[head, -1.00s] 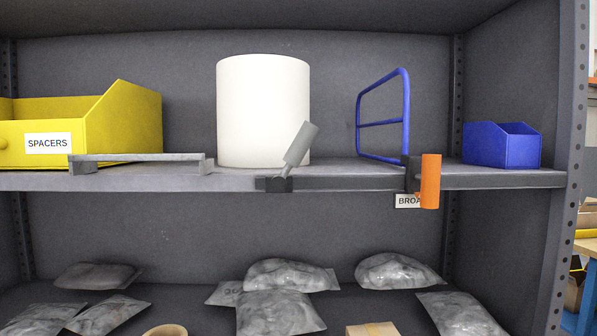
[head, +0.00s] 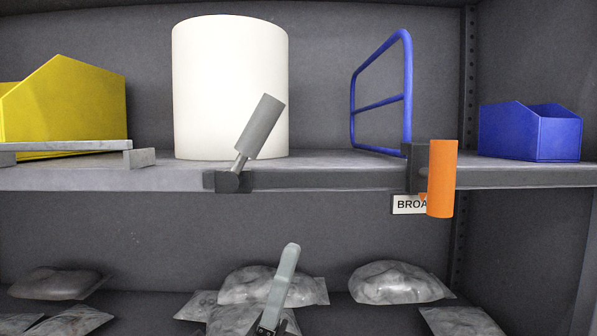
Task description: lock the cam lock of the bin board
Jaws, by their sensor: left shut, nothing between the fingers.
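A dark bar (head: 320,180) lies along the shelf's front edge. At its left end a dark block (head: 231,183) carries a grey lever (head: 260,127), tilted up to the right. At its right end a dark bracket (head: 415,170) carries an upright orange handle (head: 441,178). I cannot tell for sure which of these is the bin board's cam lock. My left gripper (head: 288,250) is low in the middle, shut and empty, pointing up. In the picture it is below the bar and apart from both the lever and the handle. My right gripper is not in view.
A white cylinder (head: 230,80) stands behind the grey lever, and a blue frame (head: 408,90) behind the bar's right part. A yellow bin (head: 75,105) and a blue bin (head: 545,135) flank them. Bagged parts (head: 395,283) lie on the lower shelf. A partly covered label hangs below the bar.

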